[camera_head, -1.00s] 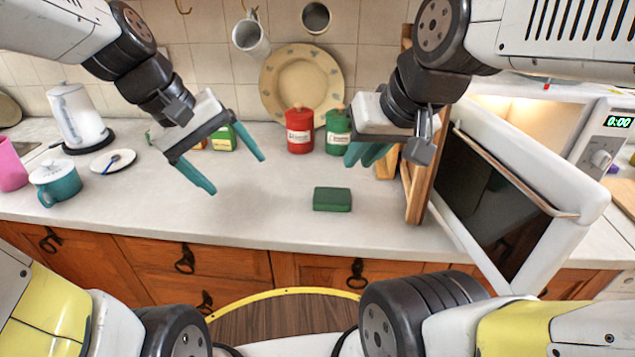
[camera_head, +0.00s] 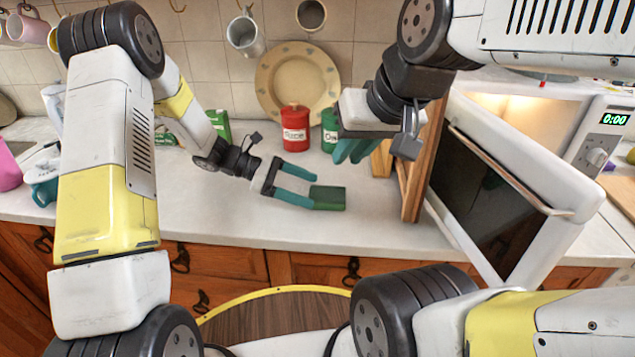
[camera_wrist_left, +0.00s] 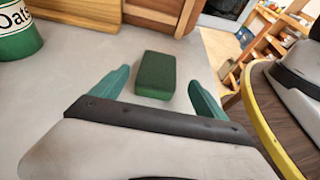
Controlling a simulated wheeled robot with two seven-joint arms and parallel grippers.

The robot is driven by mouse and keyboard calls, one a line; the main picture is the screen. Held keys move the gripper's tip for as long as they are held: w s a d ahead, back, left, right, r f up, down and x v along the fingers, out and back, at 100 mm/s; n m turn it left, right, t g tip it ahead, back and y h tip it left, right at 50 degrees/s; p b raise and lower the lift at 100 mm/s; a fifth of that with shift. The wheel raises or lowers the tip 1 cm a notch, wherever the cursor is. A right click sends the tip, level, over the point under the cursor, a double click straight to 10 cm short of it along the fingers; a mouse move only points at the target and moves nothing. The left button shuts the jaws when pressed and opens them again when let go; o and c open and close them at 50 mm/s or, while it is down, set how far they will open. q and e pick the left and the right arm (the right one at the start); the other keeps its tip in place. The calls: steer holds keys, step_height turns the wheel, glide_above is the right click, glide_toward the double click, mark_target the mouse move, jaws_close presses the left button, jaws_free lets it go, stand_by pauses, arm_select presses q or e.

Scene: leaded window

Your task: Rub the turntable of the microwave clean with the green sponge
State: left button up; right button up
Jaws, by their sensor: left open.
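The green sponge (camera_head: 328,198) lies flat on the worktop, left of the microwave door. In the left wrist view the sponge (camera_wrist_left: 155,75) is straight ahead, in line with the gap between the fingertips. My left gripper (camera_head: 313,190) is open, low over the worktop, its fingertips at the sponge's left end; it is not closed on it. My right gripper (camera_head: 352,150) hangs above the counter left of the microwave, its teal fingers close together; whether they are shut is unclear. The microwave (camera_head: 602,140) has its door (camera_head: 495,195) open and a lit interior. The turntable is hidden.
Wooden boards (camera_head: 415,170) stand upright just left of the microwave door. A red canister (camera_head: 296,130) and a green canister (camera_head: 329,130) stand behind the sponge, near the wall plate (camera_head: 290,75). The counter in front of the sponge is clear.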

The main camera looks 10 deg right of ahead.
mark_target(329, 193)
arm_select(q)
steer(key=x, duration=0.6)
steer(key=shift+w+d+f, duration=0.15)
steer(key=shift+d, duration=0.05)
steer(key=shift+c, duration=0.3)
steer(key=c, duration=1.4)
steer(key=shift+o, duration=0.2)
steer(key=shift+r, duration=0.5)
steer(key=r, duration=0.2)
steer(key=shift+s+a+r, duration=0.25)
steer(key=shift+s+r, duration=0.1)
steer(key=shift+s, duration=0.05)
steer(key=s+a, duration=0.2)
steer(key=s, duration=0.5)
steer(key=s+a+r, duration=0.1)
steer(key=s+a, duration=0.2)
steer(key=s, duration=0.4)
steer(key=shift+a+r, duration=0.15)
steer(key=shift+a, duration=0.2)
